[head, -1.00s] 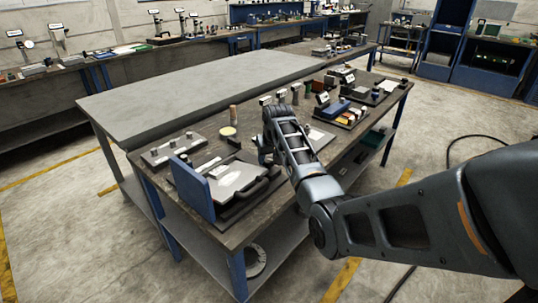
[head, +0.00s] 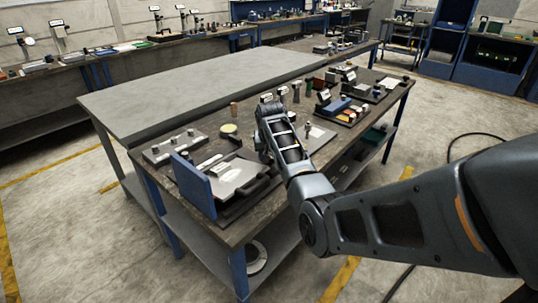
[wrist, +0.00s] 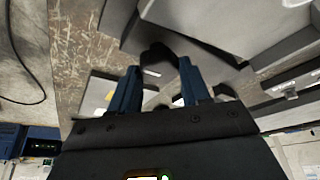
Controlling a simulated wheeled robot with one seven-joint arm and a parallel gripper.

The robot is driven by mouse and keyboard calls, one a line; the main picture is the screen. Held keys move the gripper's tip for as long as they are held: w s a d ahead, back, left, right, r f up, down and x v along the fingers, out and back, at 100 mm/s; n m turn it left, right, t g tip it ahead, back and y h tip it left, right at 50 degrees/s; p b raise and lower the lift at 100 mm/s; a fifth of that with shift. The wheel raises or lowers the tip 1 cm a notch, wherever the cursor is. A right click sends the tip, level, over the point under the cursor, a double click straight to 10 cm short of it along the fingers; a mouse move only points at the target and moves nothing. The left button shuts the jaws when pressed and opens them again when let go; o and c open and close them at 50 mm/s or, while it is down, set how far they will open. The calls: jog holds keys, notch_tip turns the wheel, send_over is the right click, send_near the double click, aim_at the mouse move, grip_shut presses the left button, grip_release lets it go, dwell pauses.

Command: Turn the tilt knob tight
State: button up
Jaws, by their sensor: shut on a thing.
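A dark, rounded knob-like part (wrist: 158,52) shows in the wrist view between the tips of my two blue fingers. My gripper (wrist: 159,66) is shut on it; I take it to be the tilt knob, though its outline is dark and partly covered. Grey body parts (wrist: 205,20) of the device lie just beyond it. In the head view my gripper (head: 266,153) is down at the bench, beside the right back side of a grey device (head: 236,176) with a blue upright panel (head: 193,186). There my own wrist hides the knob and most of the fingers.
The dark bench top (head: 210,140) carries a block with several pegs (head: 174,147), a round pale disc (head: 228,129) and a brown cylinder (head: 233,109) left of my wrist. Fixtures (head: 340,106) crowd the bench to the right. A large bare grey table (head: 190,90) stands behind.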

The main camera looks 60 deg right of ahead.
jog(key=o, duration=1.1)
jog(key=shift+c, duration=0.2)
jog(key=v, duration=0.7)
jog(key=shift+r+b, duration=0.4)
jog(key=shift+b, duration=0.05)
